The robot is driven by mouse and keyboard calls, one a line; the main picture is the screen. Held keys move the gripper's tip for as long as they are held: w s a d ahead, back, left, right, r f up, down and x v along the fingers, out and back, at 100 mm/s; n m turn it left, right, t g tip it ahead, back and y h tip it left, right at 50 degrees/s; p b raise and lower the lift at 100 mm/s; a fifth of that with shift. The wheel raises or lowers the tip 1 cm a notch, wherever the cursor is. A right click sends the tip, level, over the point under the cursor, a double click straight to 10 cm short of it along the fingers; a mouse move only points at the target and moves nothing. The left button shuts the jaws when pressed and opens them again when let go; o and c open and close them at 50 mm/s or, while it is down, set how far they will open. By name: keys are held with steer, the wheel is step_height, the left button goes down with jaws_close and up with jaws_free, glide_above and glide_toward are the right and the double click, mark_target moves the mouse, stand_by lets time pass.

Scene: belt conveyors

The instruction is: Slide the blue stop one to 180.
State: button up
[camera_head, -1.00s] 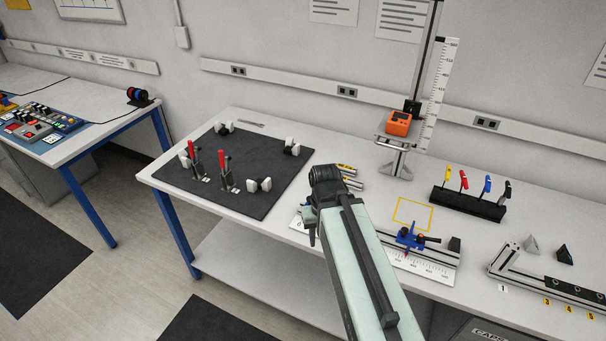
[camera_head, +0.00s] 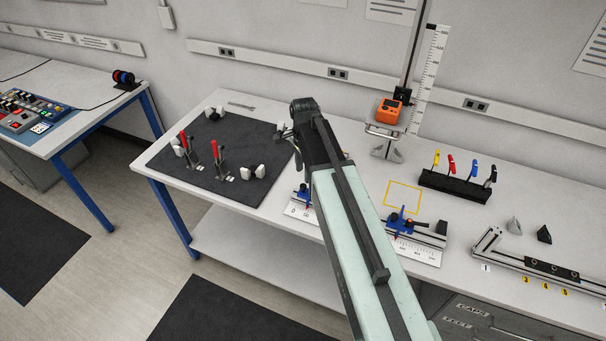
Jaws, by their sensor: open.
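A scale with a rail runs along the front of the bench; its white ruled strip (camera_head: 420,252) shows at the right and its left end by the zero mark. One blue stop (camera_head: 402,219) sits on the right part of the rail. Another blue part (camera_head: 304,193), apparently a second stop, shows near the left end. I cannot tell which is stop one. My arm hides the middle of the scale. My gripper (camera_head: 283,132) is open and empty, over the right edge of the dark mat, apart from both blue parts.
The dark mat (camera_head: 205,150) holds red-handled clamps (camera_head: 218,153) and white knobs. A vertical gauge with an orange box (camera_head: 389,110) stands behind. A rack of coloured levers (camera_head: 455,187) and another rail (camera_head: 540,267) are at right. A yellow outline (camera_head: 404,185) marks clear bench.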

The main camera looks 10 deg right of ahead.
mark_target(303, 185)
steer(key=shift+w+r+m, duration=0.3)
steer(key=shift+w+m, duration=0.35)
steer(key=shift+m, duration=0.05)
step_height(303, 185, down, 8)
steer(key=b, duration=0.8)
steer(key=shift+f, duration=0.1)
jaws_close()
steer(key=shift+r, duration=0.2)
